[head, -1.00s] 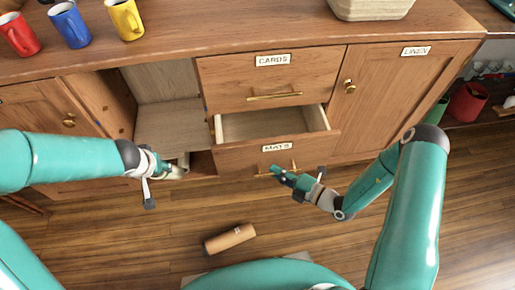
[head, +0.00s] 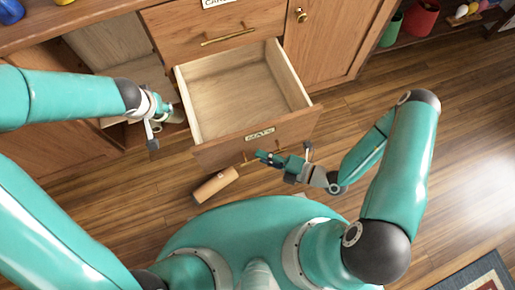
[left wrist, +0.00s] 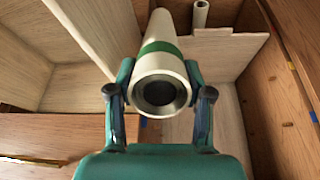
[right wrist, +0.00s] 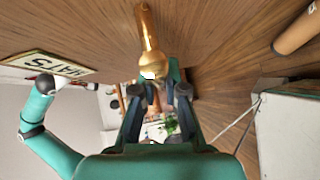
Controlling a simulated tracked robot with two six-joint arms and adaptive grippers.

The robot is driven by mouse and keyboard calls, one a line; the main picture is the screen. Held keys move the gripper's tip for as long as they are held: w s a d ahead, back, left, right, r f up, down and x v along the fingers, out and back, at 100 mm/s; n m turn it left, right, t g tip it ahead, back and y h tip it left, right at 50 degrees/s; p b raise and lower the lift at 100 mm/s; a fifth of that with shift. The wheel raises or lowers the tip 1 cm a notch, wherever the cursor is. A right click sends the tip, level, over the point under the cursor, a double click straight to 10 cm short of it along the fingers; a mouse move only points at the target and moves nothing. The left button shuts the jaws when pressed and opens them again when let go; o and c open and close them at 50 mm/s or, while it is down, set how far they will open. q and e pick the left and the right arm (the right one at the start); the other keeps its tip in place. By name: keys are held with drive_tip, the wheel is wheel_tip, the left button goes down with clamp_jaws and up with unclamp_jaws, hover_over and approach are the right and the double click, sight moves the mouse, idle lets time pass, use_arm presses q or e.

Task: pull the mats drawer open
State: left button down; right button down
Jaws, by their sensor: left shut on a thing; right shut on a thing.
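The mats drawer (head: 298,126) stands well out from the cabinet in the head view, its wooden inside bare and empty. Its front carries a "MATS" label (head: 260,134), seen also in the right wrist view (right wrist: 50,65). My right gripper (head: 264,157) is shut on the brass drawer handle (right wrist: 148,35), at the drawer's front. My left gripper (head: 166,108) is shut on a cream cylinder with a green band (left wrist: 160,62), beside the drawer's left side, at the open compartment. The fingers partly hide the handle in the head view.
A brown cardboard tube (head: 215,186) lies on the floor close to the drawer front. The cards drawer (head: 175,30) above is shut. The linen door (head: 335,30) on the right is shut.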

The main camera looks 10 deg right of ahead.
drive_tip(key=shift+f, duration=0.1)
drive_tip(key=c, duration=1.2)
unclamp_jaws()
drive_tip(key=shift+d, duration=0.15)
drive_tip(key=v, duration=1.1)
drive_tip(key=shift+s+d, duration=0.3)
